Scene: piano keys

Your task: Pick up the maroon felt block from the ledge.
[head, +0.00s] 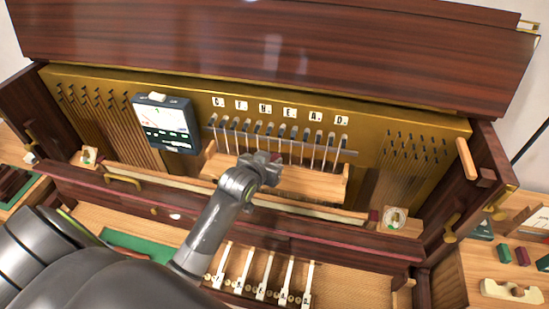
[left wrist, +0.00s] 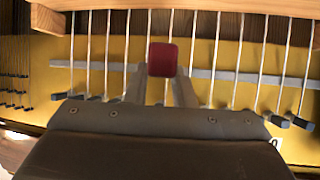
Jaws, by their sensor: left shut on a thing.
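My left gripper (head: 262,165) is in front of the tuning strings, above the light wooden ledge (head: 315,181). In the left wrist view its two fingers (left wrist: 161,84) are shut on the maroon felt block (left wrist: 162,58), which sits at the fingertips. In the head view only a small dark red part of the block (head: 279,158) shows behind the gripper. I cannot tell from these frames whether the block still touches the ledge. My right gripper is not in view.
Metal strings with dark pegs (head: 257,127) stand close behind the gripper, under letter labels. A tuner meter (head: 167,124) is fixed at the left. White keys (head: 265,275) lie below. Several small blocks (head: 503,253) lie on the right side table.

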